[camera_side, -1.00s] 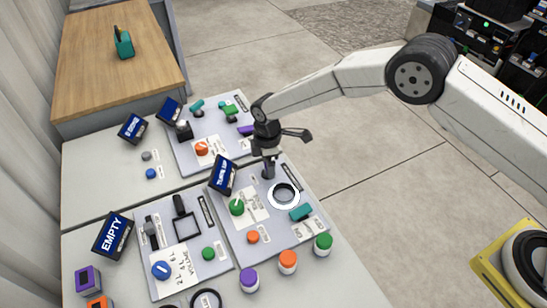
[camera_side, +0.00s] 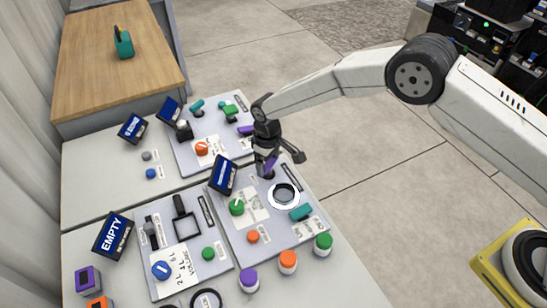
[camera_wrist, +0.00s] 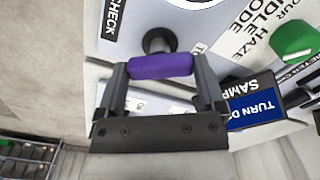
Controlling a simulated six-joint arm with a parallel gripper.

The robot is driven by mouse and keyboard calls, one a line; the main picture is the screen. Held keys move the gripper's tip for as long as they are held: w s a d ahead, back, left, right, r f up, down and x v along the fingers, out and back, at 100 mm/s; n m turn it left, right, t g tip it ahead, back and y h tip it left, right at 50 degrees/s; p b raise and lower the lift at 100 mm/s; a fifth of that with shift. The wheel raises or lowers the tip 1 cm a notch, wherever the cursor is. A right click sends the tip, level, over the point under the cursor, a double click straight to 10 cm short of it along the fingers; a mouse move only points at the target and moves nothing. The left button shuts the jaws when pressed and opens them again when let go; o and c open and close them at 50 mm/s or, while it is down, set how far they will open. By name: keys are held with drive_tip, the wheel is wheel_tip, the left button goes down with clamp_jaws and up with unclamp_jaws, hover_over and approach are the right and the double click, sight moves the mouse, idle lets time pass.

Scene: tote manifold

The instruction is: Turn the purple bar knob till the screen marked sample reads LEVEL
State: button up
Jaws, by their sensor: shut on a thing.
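The purple bar knob (camera_wrist: 160,66) sits on a dark round stem on the grey panel. My gripper (camera_wrist: 161,78) is shut on it, with one finger at each end of the bar in the wrist view. In the side view the purple bar (camera_side: 270,163) shows partly, tilted, below my gripper (camera_side: 268,166). The blue screen (camera_wrist: 255,109) marked with partly hidden letters "SAMP" reads "TURN D…", its end cut off by my finger. The same screen (camera_side: 223,175) stands at the panel's left edge in the side view, its text too small to read surely.
A green knob (camera_side: 237,207), a white-ringed dark ring (camera_side: 284,195), a teal bar (camera_side: 301,212) and an orange knob (camera_side: 253,237) share the panel. Another screen (camera_side: 113,236) reads EMPTY. The back panel (camera_side: 180,158) carries several more controls.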

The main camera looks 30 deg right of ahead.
sight(268, 163)
drive_tip(key=shift+m, duration=0.3)
drive_tip(key=o, duration=1)
drive_tip(key=shift+c, duration=0.2)
drive_tip(key=shift+r, duration=0.2)
drive_tip(key=shift+r, duration=3.8)
